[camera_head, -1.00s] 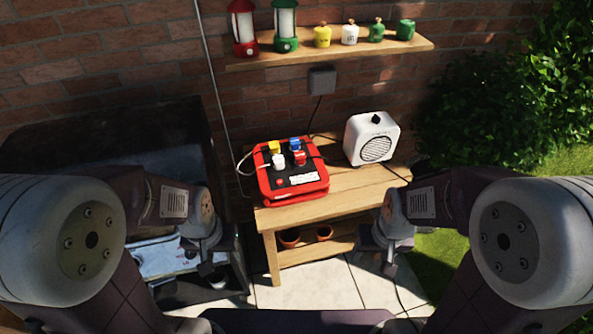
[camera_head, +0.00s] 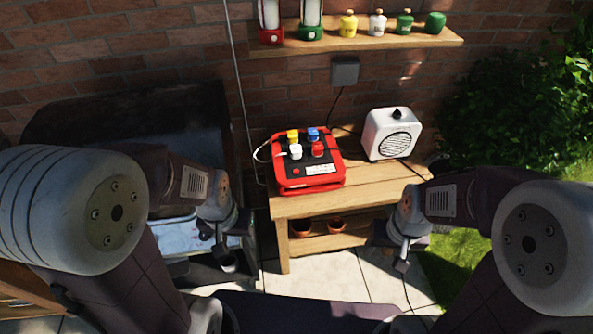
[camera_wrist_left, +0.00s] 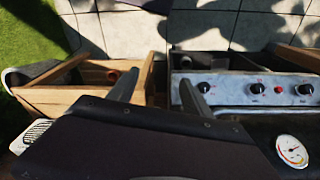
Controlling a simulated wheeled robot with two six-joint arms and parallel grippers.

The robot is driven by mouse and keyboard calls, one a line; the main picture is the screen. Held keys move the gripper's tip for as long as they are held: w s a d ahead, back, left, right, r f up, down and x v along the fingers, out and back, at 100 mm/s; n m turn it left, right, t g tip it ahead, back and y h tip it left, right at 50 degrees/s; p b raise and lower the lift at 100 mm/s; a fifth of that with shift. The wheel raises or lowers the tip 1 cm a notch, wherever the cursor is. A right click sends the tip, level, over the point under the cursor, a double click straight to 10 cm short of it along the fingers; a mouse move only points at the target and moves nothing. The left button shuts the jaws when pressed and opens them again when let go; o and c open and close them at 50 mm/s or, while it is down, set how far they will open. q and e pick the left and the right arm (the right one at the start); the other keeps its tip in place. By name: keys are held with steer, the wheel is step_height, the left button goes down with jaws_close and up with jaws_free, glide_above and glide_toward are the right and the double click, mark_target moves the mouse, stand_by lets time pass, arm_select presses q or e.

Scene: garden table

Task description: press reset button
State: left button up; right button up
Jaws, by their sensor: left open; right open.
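A red power box (camera_head: 309,184) with a black top sits on the left part of the wooden table. Yellow, blue, white and red plugs stand in it. A small round red button (camera_head: 295,171) shows on its top near the front left, beside a white label. My left gripper (camera_head: 226,262) hangs left of the table, in front of the grill, apart from the box. Its two fingers show spread and empty in the left wrist view (camera_wrist_left: 160,95). My right gripper (camera_head: 402,265) hangs in front of the table's right part, small in view, touching nothing visible.
A white heater-like device (camera_head: 392,135) stands right of the box, with cables nearby. A dark open grill (camera_head: 130,115) stands at left; its knob panel (camera_wrist_left: 245,91) shows in the wrist view. A shelf (camera_head: 365,41) with lanterns and small canisters hangs above. Pots sit on the lower shelf.

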arm_select(q)
jaws_close()
stand_by(1.7)
arm_select(e)
jaws_close()
